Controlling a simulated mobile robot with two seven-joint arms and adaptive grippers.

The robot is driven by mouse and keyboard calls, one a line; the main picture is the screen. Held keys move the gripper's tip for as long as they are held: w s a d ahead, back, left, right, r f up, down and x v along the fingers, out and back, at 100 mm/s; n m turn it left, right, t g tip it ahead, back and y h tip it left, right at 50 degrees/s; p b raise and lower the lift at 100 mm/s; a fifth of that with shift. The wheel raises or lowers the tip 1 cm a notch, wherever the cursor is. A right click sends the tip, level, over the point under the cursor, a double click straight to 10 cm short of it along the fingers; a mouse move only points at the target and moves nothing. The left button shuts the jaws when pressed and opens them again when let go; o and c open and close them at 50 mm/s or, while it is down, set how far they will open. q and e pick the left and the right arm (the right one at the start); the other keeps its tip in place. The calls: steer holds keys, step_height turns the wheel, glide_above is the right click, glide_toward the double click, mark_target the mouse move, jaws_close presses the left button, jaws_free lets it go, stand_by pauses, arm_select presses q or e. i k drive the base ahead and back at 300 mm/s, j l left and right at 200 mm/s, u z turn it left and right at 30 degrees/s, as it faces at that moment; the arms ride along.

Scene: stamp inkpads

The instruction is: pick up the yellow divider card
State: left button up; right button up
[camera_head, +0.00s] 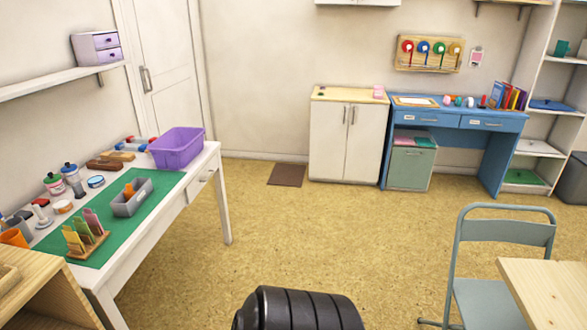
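A small wooden rack (92,247) stands on the green mat (150,205) on the white table at the left. Several thin upright cards stand in it. The nearest, leftmost one is a yellow-orange card (73,240), which looks like the yellow divider card. A green card stands behind it (83,230) and a pink card (93,221) is at the rack's far right. The lower edges of the cards are hidden in the rack. Neither of my grippers is in view.
A grey tray (131,206) holding an orange item is right of the rack, and a purple bin (177,147) sits at the table's far end. A wooden surface (45,295) is in the near left corner. The middle floor is clear; a grey-blue chair (500,240) stands at right.

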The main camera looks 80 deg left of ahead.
mark_target(72, 237)
steer(key=u, duration=4.15)
